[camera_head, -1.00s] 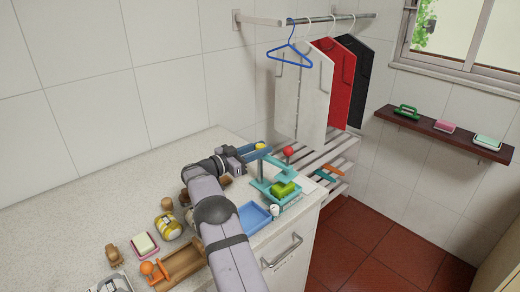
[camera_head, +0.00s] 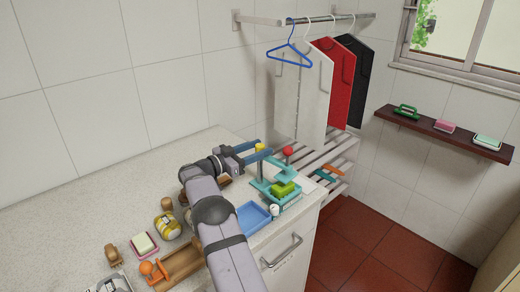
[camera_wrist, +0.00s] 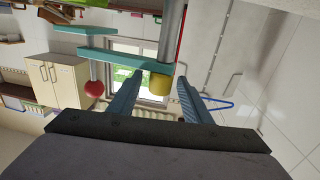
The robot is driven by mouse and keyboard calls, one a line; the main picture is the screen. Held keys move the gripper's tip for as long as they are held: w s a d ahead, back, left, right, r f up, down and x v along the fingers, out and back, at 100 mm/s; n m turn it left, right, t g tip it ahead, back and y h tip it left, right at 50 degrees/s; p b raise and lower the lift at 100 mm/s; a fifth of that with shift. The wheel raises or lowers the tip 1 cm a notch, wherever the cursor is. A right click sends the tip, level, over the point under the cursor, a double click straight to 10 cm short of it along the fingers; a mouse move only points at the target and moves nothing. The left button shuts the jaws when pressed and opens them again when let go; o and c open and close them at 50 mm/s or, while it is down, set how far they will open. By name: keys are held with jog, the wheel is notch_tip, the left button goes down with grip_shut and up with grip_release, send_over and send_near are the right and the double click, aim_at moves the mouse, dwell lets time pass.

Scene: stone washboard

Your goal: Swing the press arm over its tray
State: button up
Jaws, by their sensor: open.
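The press stands near the counter's right end, with a teal tray base (camera_head: 288,200) holding a green block (camera_head: 283,189). Its teal arm (camera_head: 277,168) sits on a grey post (camera_head: 261,169). A red ball (camera_head: 287,150) and a yellow cylinder (camera_head: 260,147) show at the arm's top. My gripper (camera_head: 264,151) is open beside the post top. In the wrist view, my gripper (camera_wrist: 159,98) has the yellow cylinder (camera_wrist: 159,83) just beyond and between its blue fingers; contact cannot be told. The teal arm (camera_wrist: 112,57) and red ball (camera_wrist: 94,88) are there too, left of the post (camera_wrist: 171,35).
A blue tray (camera_head: 253,217) lies on the counter left of the press. A yellow jar (camera_head: 166,227), a pink soap dish (camera_head: 144,246) and a wooden tray (camera_head: 180,265) stand nearer. The back-left counter is clear.

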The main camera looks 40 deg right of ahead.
jog(key=a+b, duration=0.2)
jog(key=a, duration=0.4)
jog(key=shift+w+a, duration=0.25)
jog(key=shift+w, duration=0.1)
jog(key=shift+r, duration=0.15)
jog(key=d+n+t, duration=0.1)
jog(key=t, duration=0.1)
jog(key=s+d+n+t, duration=0.1)
jog(key=n+t, duration=0.1)
jog(key=t, duration=0.1)
jog(key=s+d+n+t+y+p, duration=0.1)
jog(key=t, duration=0.1)
jog(key=shift+d+r+n+t, duration=0.2)
jog(key=shift+d+n+t, duration=0.1)
jog(key=shift+d+n, duration=0.1)
jog(key=shift+w+f, duration=0.1)
jog(key=shift+f, duration=0.25)
jog(key=shift+d+r, duration=0.1)
jog(key=shift+d, duration=0.15)
jog(key=p+x, duration=0.2)
jog(key=x, duration=0.5)
jog(key=shift+p, duration=0.3)
